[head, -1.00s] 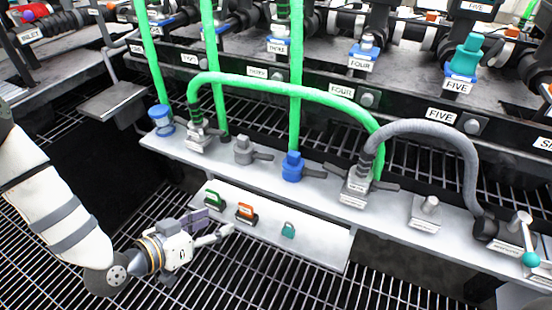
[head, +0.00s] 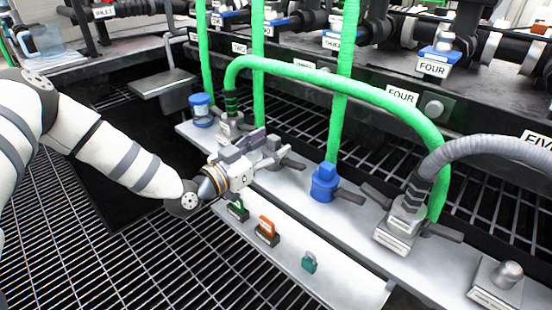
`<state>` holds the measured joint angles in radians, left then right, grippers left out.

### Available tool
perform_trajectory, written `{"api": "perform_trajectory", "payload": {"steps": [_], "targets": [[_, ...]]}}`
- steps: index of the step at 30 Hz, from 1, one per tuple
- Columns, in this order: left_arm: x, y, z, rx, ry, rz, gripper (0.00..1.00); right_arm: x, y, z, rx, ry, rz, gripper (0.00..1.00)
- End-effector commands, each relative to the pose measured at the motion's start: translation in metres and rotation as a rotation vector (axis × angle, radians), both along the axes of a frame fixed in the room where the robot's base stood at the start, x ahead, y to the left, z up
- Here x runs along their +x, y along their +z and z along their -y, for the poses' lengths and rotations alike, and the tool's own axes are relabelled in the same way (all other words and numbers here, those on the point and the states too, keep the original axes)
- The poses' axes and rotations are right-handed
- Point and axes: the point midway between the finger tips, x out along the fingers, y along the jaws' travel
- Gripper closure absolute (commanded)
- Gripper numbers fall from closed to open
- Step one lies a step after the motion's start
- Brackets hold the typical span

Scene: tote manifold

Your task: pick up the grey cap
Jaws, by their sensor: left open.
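A grey cap (head: 271,143) with a dark side lever stands on the pale shelf, left of the blue cap (head: 324,183). My left gripper (head: 262,150) is open right at this grey cap, its fingers pointing right. The gripper partly hides the cap, and I cannot tell whether the fingers touch it. Another grey stub (head: 508,274) stands on a labelled plate at the lower right, well away from the gripper. My right gripper is not in view.
A green hose (head: 335,82) arches over the shelf, and upright green hoses stand behind the gripper. A grey hose (head: 490,150) curves at right. A blue-topped container (head: 201,110) stands at the shelf's left end. Small green, orange and teal padlock-like items (head: 309,262) sit on the lower panel.

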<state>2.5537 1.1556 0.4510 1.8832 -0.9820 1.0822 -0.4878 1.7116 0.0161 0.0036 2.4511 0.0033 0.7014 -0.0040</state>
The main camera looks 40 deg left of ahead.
Motion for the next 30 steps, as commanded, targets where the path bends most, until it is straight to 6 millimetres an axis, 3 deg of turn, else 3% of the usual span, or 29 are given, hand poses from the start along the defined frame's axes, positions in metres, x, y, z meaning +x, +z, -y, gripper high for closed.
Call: {"api": "perform_trajectory", "payload": {"steps": [3,10,17,25,30], "targets": [[0.014,-0.004,0.002,0.000,-0.002,-0.003,0.45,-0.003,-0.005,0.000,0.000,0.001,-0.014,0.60],[0.015,-0.001,0.002,-0.001,-0.002,-0.002,0.47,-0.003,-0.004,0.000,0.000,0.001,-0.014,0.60],[0.015,-0.001,0.002,-0.001,-0.002,-0.003,0.98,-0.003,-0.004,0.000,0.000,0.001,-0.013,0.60],[0.015,0.001,0.002,-0.001,-0.002,-0.002,0.98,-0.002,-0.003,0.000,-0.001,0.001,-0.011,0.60],[0.015,0.027,0.002,0.000,-0.003,0.004,0.98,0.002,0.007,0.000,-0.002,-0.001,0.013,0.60]]}}
